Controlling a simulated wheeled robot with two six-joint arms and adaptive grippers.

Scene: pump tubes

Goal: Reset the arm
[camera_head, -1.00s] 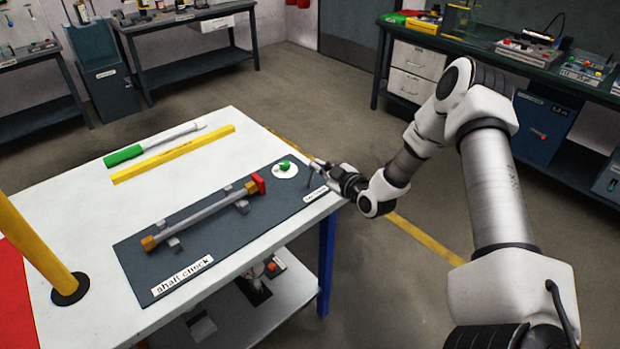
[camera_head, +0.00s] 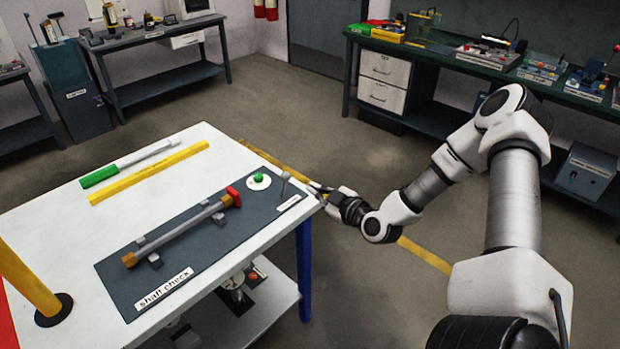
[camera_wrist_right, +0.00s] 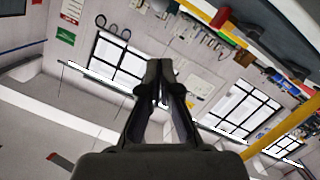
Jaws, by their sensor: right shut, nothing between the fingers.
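My right gripper (camera_head: 318,193) is at the right edge of the white table in the head view, by the far right corner of the dark mat. It holds nothing. In the right wrist view its fingers (camera_wrist_right: 160,68) are together, with walls and windows behind them. My right arm reaches in from the right. A grey shaft (camera_head: 180,228) with a red end and an orange-brown end rests on two small supports on the dark mat (camera_head: 225,255). My left gripper does not show.
A green button (camera_head: 258,178) on a white disc is on the mat, with a small grey lever (camera_head: 284,183) beside it. A yellow bar (camera_head: 150,172) and a green-handled tool (camera_head: 125,165) lie at the table's back. A yellow post (camera_head: 25,280) stands front left.

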